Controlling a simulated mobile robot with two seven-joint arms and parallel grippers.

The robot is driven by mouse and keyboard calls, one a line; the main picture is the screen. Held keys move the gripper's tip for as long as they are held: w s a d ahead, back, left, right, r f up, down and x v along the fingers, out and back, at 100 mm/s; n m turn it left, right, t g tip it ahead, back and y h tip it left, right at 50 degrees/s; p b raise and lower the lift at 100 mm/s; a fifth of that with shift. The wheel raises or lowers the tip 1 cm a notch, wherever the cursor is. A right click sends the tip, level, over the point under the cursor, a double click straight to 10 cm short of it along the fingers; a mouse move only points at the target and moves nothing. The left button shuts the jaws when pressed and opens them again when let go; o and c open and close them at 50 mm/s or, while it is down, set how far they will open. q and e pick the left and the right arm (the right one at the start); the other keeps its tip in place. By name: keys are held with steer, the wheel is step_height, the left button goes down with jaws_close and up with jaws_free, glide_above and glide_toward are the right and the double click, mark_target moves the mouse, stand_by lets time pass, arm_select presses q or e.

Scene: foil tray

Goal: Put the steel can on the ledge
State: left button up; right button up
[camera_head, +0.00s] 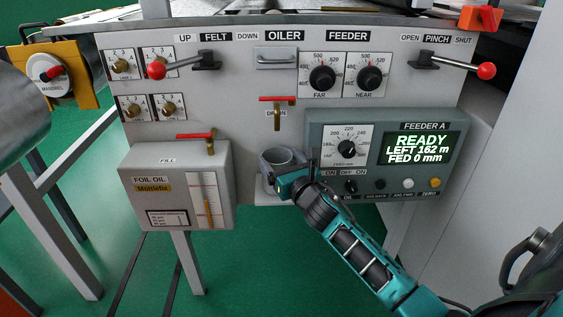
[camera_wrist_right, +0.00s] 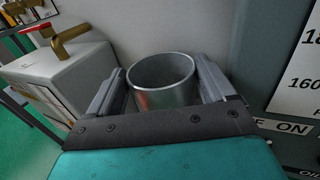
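The steel can (camera_head: 283,157) is an open-topped grey cylinder standing upright at the front of the machine, below the drain tap. My right gripper (camera_head: 279,172) is around it, and in the right wrist view the can (camera_wrist_right: 163,85) sits between the two fingers (camera_wrist_right: 163,92), which appear to meet its sides. A small pale ledge (camera_head: 265,189) shows below and left of the can, partly hidden by the can and gripper. I cannot tell whether the can's base touches it. My left gripper is not in view.
The foil oil box (camera_head: 180,190) with a red-handled tap stands close left of the can. The feeder panel (camera_head: 318,128) is close on the right. The red-handled drain tap (camera_head: 277,108) hangs just above the can. Green floor lies below.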

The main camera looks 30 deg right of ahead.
steer(key=shift+o, duration=0.3)
steer(key=shift+r, duration=0.2)
steer(key=s+a+p, duration=0.2)
steer(key=s, duration=1)
steer(key=s+a+f+m+g+y, duration=0.2)
steer(key=s+a+f+m, duration=0.2)
steer(key=m, duration=0.6)
steer(key=s+a+f+m+g+y, duration=0.2)
steer(key=a+f+m, duration=0.3)
steer(key=a+m, duration=0.3)
steer(key=s+a+f+m+g+y, duration=0.1)
steer(key=s+a+f+m+g, duration=0.2)
steer(key=m, duration=1)
steer(key=s+a+f, duration=0.2)
steer(key=a, duration=0.2)
steer(key=shift+s+f+y, duration=0.2)
steer(key=shift+s+y, duration=0.15)
steer(key=shift+y, duration=0.05)
